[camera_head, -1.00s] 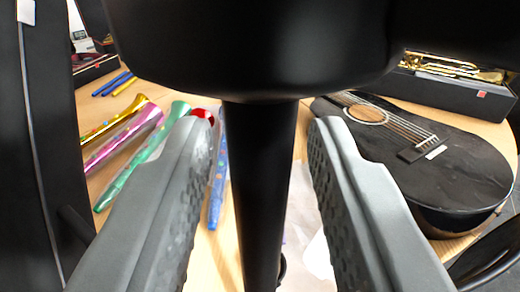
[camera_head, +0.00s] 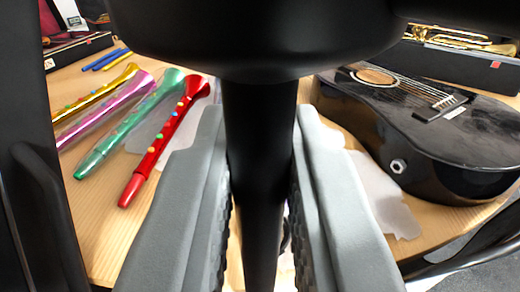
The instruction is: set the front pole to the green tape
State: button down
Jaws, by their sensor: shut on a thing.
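A black upright pole (camera_head: 260,150) runs down the middle of the view from under a large dark rounded body (camera_head: 255,40). My gripper (camera_head: 258,125) has its grey fingers on both sides of this pole and is shut on it. The pole's lower end is hidden or out of the picture. No green tape shows on the visible part of the pole. I cannot tell from this view whether it is the front one.
On the wooden table (camera_head: 110,225) lie gold, pink, green and red toy horns (camera_head: 165,140) at left. A black guitar (camera_head: 440,140) lies at right, with a brass instrument in a case (camera_head: 460,40) behind it. Dark bars stand at the left and lower right edges.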

jog(key=c, duration=1.5)
grip_release()
jog(key=shift+s, duration=0.1)
jog(key=s, duration=1.7)
jog(key=shift+s+r, duration=0.1)
jog(key=s+a+r+h, duration=0.2)
jog(key=s+a+r, duration=0.8)
jog(key=s+a+y, duration=0.1)
jog(key=s+a, duration=0.3)
jog(key=s, duration=0.3)
jog(key=s+a+r+y, duration=0.1)
jog(key=s+a, duration=0.3)
jog(key=s, duration=0.3)
jog(key=shift+s+a+r+g, duration=0.2)
jog(key=shift+a+r+g, duration=0.1)
